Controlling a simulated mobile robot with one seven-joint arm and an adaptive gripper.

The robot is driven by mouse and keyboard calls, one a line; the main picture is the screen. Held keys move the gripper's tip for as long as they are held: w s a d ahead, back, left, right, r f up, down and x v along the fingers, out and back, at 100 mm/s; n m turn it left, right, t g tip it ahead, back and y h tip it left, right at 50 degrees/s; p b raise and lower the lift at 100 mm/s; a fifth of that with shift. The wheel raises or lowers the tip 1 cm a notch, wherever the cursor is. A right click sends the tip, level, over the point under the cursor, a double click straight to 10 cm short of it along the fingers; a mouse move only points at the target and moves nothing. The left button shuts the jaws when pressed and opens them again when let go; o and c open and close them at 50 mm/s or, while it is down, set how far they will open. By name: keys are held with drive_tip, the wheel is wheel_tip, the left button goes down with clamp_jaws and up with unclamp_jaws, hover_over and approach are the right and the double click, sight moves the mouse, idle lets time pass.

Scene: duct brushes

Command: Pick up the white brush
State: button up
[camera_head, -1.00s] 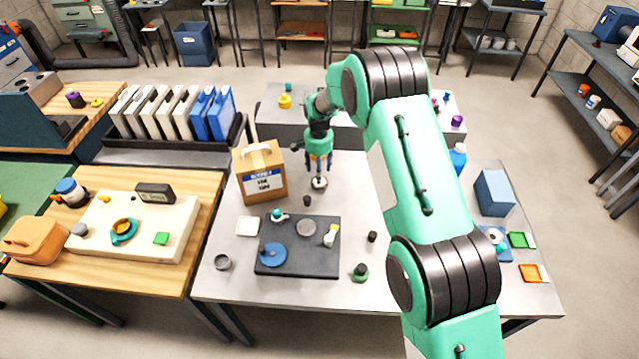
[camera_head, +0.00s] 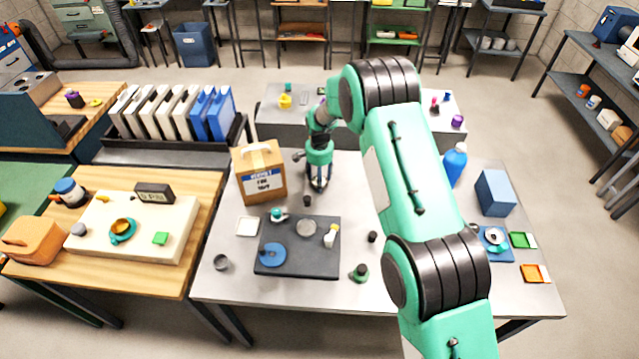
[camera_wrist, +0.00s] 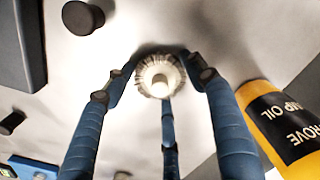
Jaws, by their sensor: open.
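The white brush (camera_wrist: 160,72) shows in the wrist view as a round ring of pale bristles around a white handle that points toward the camera. It stands upright on the grey table. My gripper (camera_head: 318,184) is low over the table beside the cardboard box in the head view. In the wrist view its blue fingers (camera_wrist: 163,82) are spread around the brush, with a gap on the left and right. The gripper is open. The fingers largely hide the brush in the head view.
The cardboard box (camera_head: 262,190) stands close to the left of my gripper. A dark mat (camera_head: 290,262) with small items lies in front. A yellow oil container (camera_wrist: 262,105) is close on the right in the wrist view. A blue bottle (camera_head: 455,163) stands further right.

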drive_tip(key=shift+c, duration=0.3)
drive_tip(key=c, duration=1.2)
drive_tip(key=shift+r, duration=0.45)
wheel_tip(320, 180, up, 3)
drive_tip(key=shift+r+p, duration=0.1)
drive_tip(key=shift+p, duration=0.25)
drive_tip(key=s+d, duration=0.1)
drive_tip(key=s, duration=0.4)
drive_tip(key=s+d, duration=0.2)
drive_tip(key=s, duration=0.3)
drive_tip(key=s+d+r+p, duration=0.1)
drive_tip(key=s+d, duration=0.1)
drive_tip(key=s, duration=0.3)
drive_tip(key=shift+s, duration=0.1)
